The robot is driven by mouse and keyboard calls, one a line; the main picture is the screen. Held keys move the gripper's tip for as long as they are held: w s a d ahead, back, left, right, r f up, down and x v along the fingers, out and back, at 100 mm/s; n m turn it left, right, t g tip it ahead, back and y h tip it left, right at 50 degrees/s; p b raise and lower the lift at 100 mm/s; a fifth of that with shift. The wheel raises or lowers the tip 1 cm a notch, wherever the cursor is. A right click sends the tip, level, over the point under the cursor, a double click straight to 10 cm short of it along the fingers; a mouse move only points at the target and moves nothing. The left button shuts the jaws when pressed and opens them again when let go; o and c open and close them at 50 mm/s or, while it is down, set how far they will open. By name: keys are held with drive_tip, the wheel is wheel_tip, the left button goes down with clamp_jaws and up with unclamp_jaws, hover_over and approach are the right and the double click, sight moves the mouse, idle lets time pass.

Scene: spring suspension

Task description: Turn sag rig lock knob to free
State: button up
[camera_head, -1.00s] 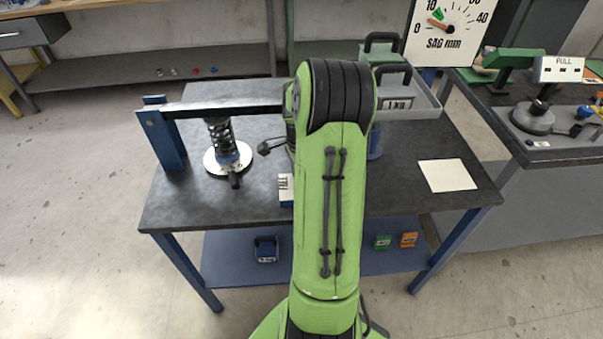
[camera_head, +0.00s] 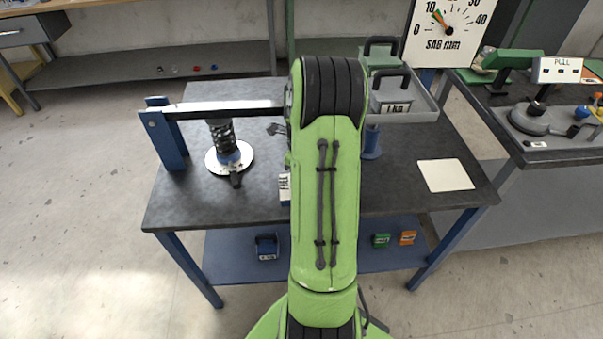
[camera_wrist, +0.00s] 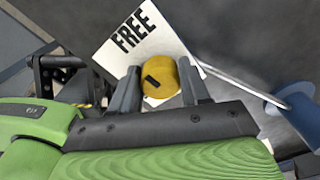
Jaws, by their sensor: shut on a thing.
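The lock knob (camera_wrist: 165,90) is yellow with a short black mark on its top, seen in the wrist view. My gripper (camera_wrist: 158,88) is shut on it, one dark finger on each side. A white plate printed FREE (camera_wrist: 135,38) lies just beyond the knob. In the head view the FREE label (camera_head: 284,187) shows at the table's front, left of my arm. My arm hides the knob and fingers there. The sag rig's beam (camera_head: 225,106) runs over a dark coil spring (camera_head: 222,134) on a round silver base (camera_head: 214,163).
A tray (camera_head: 425,112) with 1 kg weights (camera_head: 394,100) hangs at the back right. The sag gauge (camera_head: 447,32) stands behind it. A blue post (camera_head: 372,142) stands right of my arm. A white card (camera_head: 445,175) lies on clear tabletop at the right.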

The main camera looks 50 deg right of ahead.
drive_tip(key=shift+m, duration=0.6)
drive_tip(key=o, duration=1)
wheel_tip(320, 180, up, 16)
drive_tip(key=p, duration=0.4)
drive_tip(key=shift+p, duration=0.4)
drive_tip(key=shift+f, duration=0.1)
